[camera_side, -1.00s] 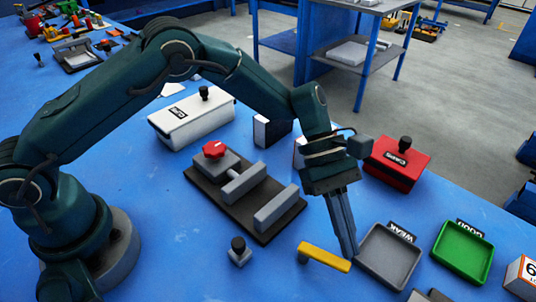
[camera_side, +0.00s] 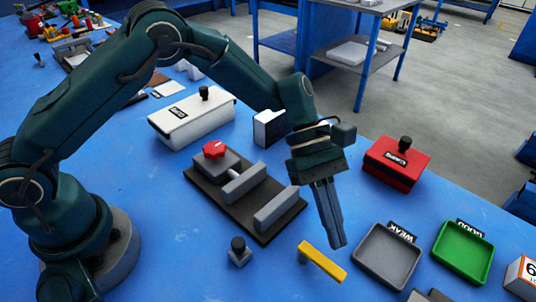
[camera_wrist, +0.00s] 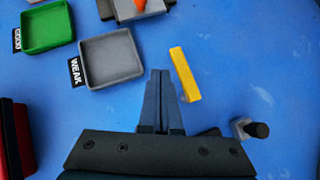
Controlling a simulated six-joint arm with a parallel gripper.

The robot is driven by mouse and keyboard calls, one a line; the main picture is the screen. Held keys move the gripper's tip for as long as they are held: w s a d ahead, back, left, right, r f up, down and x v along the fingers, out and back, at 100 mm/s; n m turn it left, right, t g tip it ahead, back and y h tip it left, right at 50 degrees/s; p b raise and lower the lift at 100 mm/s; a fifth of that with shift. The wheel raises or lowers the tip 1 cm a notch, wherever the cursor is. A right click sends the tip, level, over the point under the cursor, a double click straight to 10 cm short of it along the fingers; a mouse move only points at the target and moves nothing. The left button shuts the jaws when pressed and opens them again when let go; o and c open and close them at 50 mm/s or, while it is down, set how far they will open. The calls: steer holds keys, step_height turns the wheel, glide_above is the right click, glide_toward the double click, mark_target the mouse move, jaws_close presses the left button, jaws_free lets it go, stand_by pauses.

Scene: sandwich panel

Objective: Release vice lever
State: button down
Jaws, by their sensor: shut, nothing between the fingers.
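The vice has a dark base plate (camera_side: 205,179), a grey block with a red knob (camera_side: 214,149), and two grey jaw bars (camera_side: 280,207) with a gap between them. A yellow lever-like bar (camera_side: 322,261) stands on a small post in front of the vice, its free end pointing toward the lower right. It also shows in the wrist view (camera_wrist: 185,75). My gripper (camera_side: 338,245) points down with its fingers together and empty. In the wrist view its fingertips (camera_wrist: 160,73) appear left of the yellow bar; I cannot tell whether they touch it.
A grey WEAK tray (camera_side: 388,257) and a green GOOD tray (camera_side: 462,252) lie to the right. A red box (camera_side: 396,165) stands behind them, and a white box (camera_side: 190,120) behind the vice. A small black-topped knob (camera_side: 239,250) is left of the yellow bar.

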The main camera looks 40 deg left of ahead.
steer(key=shift+v, duration=1.9)
steer(key=s+a+r+m+t+y, duration=0.1)
steer(key=s+a+r+m+t, duration=0.2)
steer(key=r, duration=0.4)
steer(key=s+a+r+m+t+y, duration=0.1)
steer(key=a+r+t, duration=0.1)
steer(key=a+r, duration=0.4)
steer(key=s+a+f+m+t+y, duration=0.3)
steer(key=s+a+m+y, duration=0.3)
steer(key=s+a+m, duration=0.3)
steer(key=shift+s+a+f+t, duration=0.25)
steer(key=shift+a+t, duration=0.35)
steer(key=shift+a, duration=0.6)
